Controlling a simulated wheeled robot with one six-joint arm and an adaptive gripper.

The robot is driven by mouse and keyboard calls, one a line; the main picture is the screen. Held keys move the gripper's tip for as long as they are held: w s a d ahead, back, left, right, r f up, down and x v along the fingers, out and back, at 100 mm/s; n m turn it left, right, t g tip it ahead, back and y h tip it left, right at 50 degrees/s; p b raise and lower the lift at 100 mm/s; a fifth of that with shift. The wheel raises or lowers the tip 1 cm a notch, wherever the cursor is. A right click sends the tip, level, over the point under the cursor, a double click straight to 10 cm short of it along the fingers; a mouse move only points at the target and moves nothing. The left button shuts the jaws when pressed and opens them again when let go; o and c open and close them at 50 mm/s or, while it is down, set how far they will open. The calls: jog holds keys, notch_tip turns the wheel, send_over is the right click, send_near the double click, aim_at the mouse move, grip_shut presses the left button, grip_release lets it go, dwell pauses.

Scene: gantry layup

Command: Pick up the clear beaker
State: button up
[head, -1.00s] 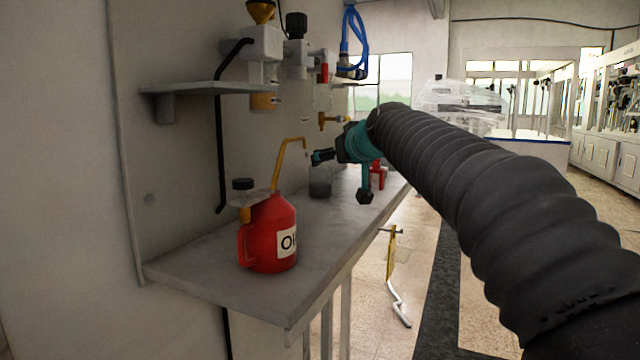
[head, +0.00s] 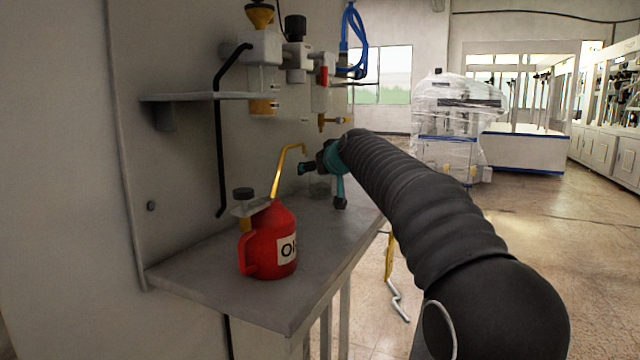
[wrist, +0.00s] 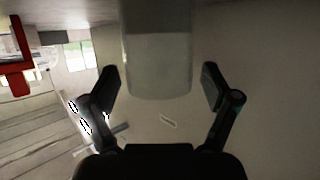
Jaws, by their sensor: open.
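The clear beaker (head: 320,188) stands on the grey shelf, against the wall side, and is partly hidden behind my gripper in the head view. In the wrist view the beaker (wrist: 158,62) fills the upper middle, with its upper end cut off by the frame edge. My gripper (wrist: 161,84) is open, with one finger on each side of the beaker in that view. Gaps show between the beaker and both fingers. In the head view my gripper (head: 321,184) is at the beaker.
A red oil can (head: 270,245) with a yellow spout stands nearer on the grey shelf (head: 215,285). A small upper ledge (head: 190,97) and air fittings (head: 297,60) are on the wall. A red object (wrist: 17,70) shows at left in the wrist view.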

jog(key=c, duration=1.3)
